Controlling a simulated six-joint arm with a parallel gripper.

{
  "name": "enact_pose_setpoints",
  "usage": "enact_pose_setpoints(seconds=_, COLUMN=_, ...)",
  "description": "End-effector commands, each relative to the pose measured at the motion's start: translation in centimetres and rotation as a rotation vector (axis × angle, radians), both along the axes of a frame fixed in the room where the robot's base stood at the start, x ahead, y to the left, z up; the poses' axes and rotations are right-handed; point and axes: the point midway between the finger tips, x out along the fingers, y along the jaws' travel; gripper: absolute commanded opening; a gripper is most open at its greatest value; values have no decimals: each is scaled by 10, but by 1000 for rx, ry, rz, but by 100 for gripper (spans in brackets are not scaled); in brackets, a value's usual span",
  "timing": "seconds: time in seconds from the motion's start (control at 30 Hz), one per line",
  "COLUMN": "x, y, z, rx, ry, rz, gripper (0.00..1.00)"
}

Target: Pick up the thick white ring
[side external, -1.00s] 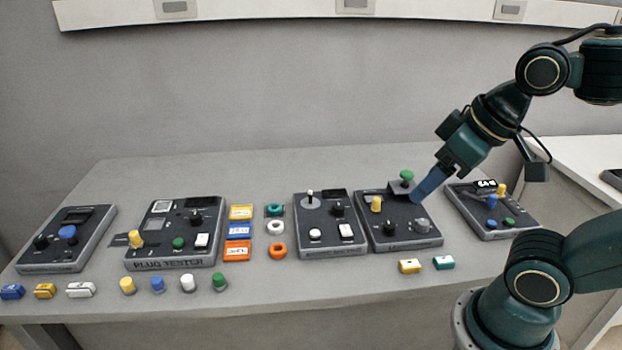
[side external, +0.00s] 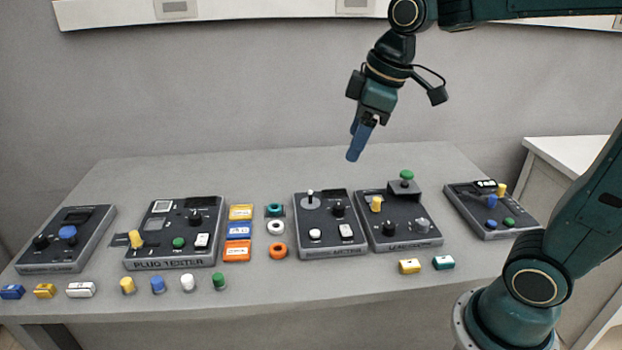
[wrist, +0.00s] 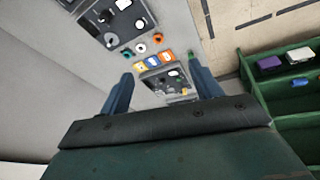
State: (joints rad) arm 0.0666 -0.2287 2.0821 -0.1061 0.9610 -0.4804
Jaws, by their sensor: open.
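The thick white ring (side external: 275,227) lies flat on the grey table, between a teal ring (side external: 275,210) behind it and an orange ring (side external: 277,250) in front. It also shows small in the wrist view (wrist: 141,48), between the teal and orange rings. My gripper (side external: 355,156) is high above the back of the table, up and to the right of the ring, with its blue fingers pointing down. In the wrist view my gripper (wrist: 158,72) has its two fingers wide apart with nothing held between them.
Yellow, blue and orange labelled blocks (side external: 240,229) stand left of the rings. The plug tester panel (side external: 172,256) is beyond them, and another panel (side external: 328,253) stands close on the right. Several caps and small blocks line the front edge. The wrist view shows green shelving (wrist: 285,105).

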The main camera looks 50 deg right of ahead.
Motion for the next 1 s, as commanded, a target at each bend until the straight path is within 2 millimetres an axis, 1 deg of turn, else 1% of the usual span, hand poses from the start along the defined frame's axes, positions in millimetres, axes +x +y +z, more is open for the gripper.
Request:
enact_pose_setpoints(seconds=0.03, x=13, y=-2, z=-2, rx=-8, ry=14, rz=32, gripper=64)
enact_pose_setpoints(seconds=0.1, x=28, y=-3, z=-5, rx=-19, ry=28, rz=84, gripper=64)
enact_pose_setpoints(seconds=0.27, x=63, y=-8, z=-15, rx=-40, ry=60, rz=198, gripper=64)
enact_pose_setpoints(seconds=0.47, x=105, y=-15, z=-33, rx=-61, ry=95, rz=344, gripper=64)
enact_pose_setpoints(seconds=0.6, x=133, y=-22, z=-51, rx=-71, ry=119, rz=446, gripper=64)
enact_pose_setpoints(seconds=0.77, x=164, y=-29, z=-76, rx=-78, ry=142, rz=565, gripper=64)
enact_pose_setpoints(seconds=1.0, x=204, y=-42, z=-120, rx=-81, ry=171, rz=743, gripper=64)
